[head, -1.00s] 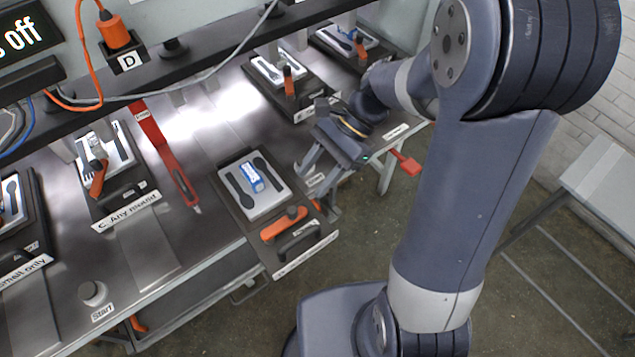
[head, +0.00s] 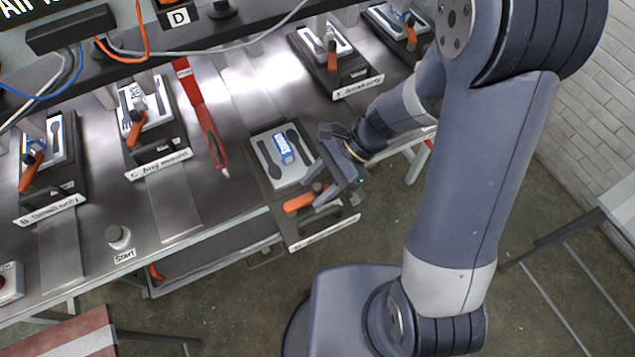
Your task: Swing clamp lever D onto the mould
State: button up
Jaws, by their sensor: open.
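A light grey mould (head: 264,169) with dark spoon-shaped recesses and a blue-and-white packet (head: 283,150) sits on a dark slide-out base (head: 343,219) at the table's front edge. This base stands between station C and another station; its own front label is too small to read. An orange clamp lever (head: 298,203) lies at the front of this base, swung to the side off the mould. My gripper (head: 312,186) is open and its fingers are around or just above the lever's right end, which they partly hide. I cannot tell whether they touch it.
Station C (head: 158,162) and station B (head: 50,207) stand to the left, with other stations (head: 345,84) at the back right. A red tool (head: 203,115) lies on the table between C and this base. A start button (head: 117,236) is at the front left.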

jog(key=shift+c, duration=0.2)
grip_shut()
dwell(0.3)
